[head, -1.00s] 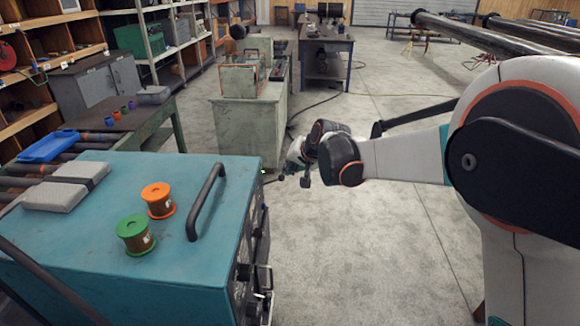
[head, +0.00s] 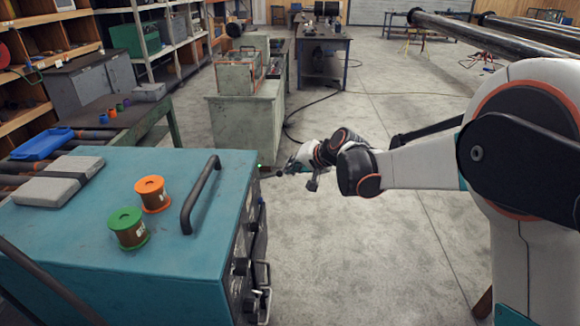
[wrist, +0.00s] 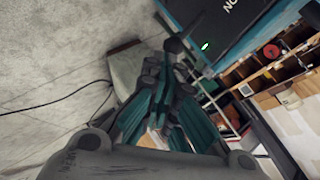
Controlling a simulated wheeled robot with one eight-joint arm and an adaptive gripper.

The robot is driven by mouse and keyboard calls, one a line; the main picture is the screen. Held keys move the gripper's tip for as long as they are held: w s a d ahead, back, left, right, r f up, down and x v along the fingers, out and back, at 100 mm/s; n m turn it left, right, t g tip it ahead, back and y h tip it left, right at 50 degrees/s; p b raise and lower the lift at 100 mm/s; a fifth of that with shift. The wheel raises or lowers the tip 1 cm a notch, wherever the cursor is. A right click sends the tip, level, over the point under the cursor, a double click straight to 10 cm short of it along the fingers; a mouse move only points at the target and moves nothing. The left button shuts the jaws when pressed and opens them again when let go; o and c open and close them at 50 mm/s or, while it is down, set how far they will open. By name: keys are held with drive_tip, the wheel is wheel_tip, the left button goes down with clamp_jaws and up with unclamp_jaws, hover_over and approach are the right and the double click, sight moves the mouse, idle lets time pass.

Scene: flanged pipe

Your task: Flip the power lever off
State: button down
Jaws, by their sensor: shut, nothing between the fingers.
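The teal power machine (head: 95,230) stands at the left in the head view; its front panel faces right and is seen edge-on. A lit green lamp (head: 260,165) shows at its far front edge, and the lamp (wrist: 204,45) also shows in the wrist view near white "ON" lettering. A thin dark bar (wrist: 188,24), apparently the lever, slants down from the panel to my fingertips; whether they touch it I cannot tell. My gripper (head: 281,171) is shut and empty, just right of the panel's far corner. Its fingers (wrist: 174,62) also show in the wrist view.
An orange spool (head: 152,194), a green spool (head: 128,229) and a black handle (head: 201,195) are on the machine's top. A pale green cabinet (head: 247,125) stands behind my gripper. The concrete floor right of the machine is clear.

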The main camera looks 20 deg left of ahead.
wheel_tip(320, 180, down, 7)
drive_tip(key=d+m+y+b, duration=0.1)
drive_tip(key=y+b, duration=0.2)
drive_tip(key=b, duration=0.2)
drive_tip(key=shift+w+r, duration=0.15)
drive_tip(key=shift+r, duration=0.1)
idle(1.2)
drive_tip(key=shift+r+p, duration=0.45)
drive_tip(key=shift+r, duration=0.25)
drive_tip(key=shift+d+r, duration=0.1)
drive_tip(key=w+r+p+v, duration=0.1)
drive_tip(key=w+p+v, duration=0.1)
drive_tip(key=v, duration=1)
drive_tip(key=shift+d+r+p, duration=0.35)
drive_tip(key=shift+d+p, duration=0.15)
drive_tip(key=shift+p, duration=0.3)
